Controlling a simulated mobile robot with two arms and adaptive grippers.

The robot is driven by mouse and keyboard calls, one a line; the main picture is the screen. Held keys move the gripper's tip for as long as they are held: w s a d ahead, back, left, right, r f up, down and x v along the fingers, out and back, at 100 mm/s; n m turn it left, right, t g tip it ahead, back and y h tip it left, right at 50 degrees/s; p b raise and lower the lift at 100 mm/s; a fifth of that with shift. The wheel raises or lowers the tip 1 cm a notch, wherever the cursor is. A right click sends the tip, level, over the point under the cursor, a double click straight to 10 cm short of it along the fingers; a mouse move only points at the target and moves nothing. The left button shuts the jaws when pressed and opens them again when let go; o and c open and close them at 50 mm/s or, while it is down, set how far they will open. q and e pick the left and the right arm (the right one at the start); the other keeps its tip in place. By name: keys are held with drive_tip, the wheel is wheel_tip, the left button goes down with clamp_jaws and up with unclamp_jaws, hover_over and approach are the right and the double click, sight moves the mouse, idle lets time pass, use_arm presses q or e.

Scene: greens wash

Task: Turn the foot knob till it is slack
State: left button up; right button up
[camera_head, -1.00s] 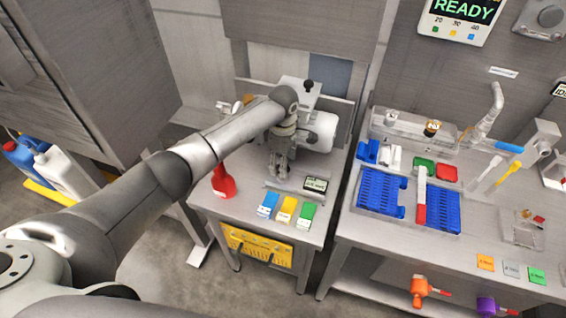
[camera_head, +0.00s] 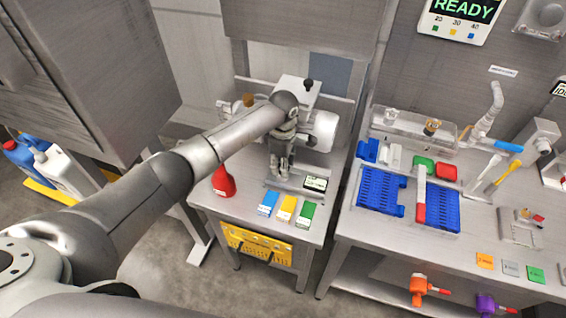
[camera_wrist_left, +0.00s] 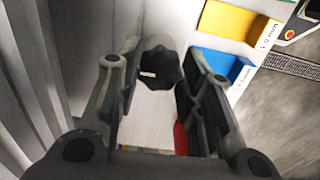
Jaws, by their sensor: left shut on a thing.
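The foot knob (camera_wrist_left: 160,68) is a dark, lobed knob with a small light mark, seen between the fingers in the left wrist view. My left gripper (camera_wrist_left: 158,80) is shut on it, one finger on each side. In the head view my left gripper (camera_head: 280,172) points down at the front of the machine (camera_head: 322,130) on the small steel table, and the knob is hidden there. I cannot tell from these frames how tight the knob is. My right gripper is not in view.
Blue (camera_head: 268,203), yellow (camera_head: 286,208) and green (camera_head: 304,214) blocks stand at the table's front edge, beside a small display (camera_head: 315,183). A red bottle (camera_head: 223,181) stands left of the gripper. A bench with blue trays (camera_head: 380,190) is at right.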

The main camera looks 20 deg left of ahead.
use_arm(q)
drive_tip(key=shift+s+r+m+p, duration=0.1)
drive_tip(key=shift+r+m+p, duration=0.1)
drive_tip(key=shift+m+p, duration=1.85)
drive_tip(key=shift+m, duration=0.05)
drive_tip(key=m+p, duration=0.1)
drive_tip(key=m, duration=0.2)
drive_tip(key=shift+f+m, duration=0.1)
drive_tip(key=shift+m, duration=0.2)
drive_tip(key=m+p, duration=0.1)
drive_tip(key=m, duration=0.3)
drive_tip(key=shift+m, duration=0.3)
drive_tip(key=m, duration=0.4)
drive_tip(key=shift+m+p, duration=0.3)
drive_tip(key=m, duration=0.9)
drive_tip(key=shift+m, duration=1.8)
